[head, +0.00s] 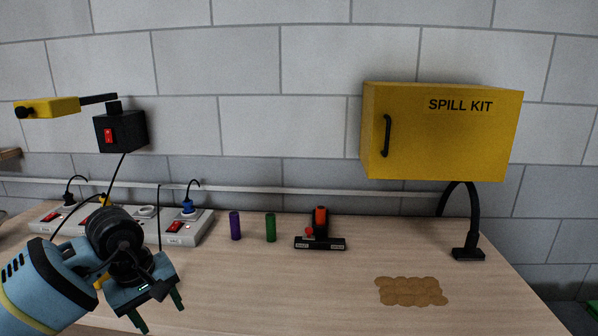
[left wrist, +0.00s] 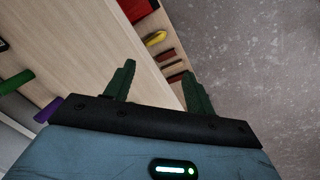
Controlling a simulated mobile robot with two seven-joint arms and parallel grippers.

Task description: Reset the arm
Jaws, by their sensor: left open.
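My left gripper (head: 160,316) is at the lower left of the head view, on the blue arm coming in from the left, over the front left part of the wooden table (head: 240,290). Its two dark green fingers point down and are spread apart. Nothing is held. My right arm and gripper are in neither view.
A power strip (head: 200,228) lies behind my left arm. A purple cylinder (head: 235,226), a green cylinder (head: 270,228) and a black-and-orange device (head: 320,226) stand mid-table. A yellow spill kit box (head: 440,132) hangs on the wall. A brown patch (head: 411,291) lies at front right.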

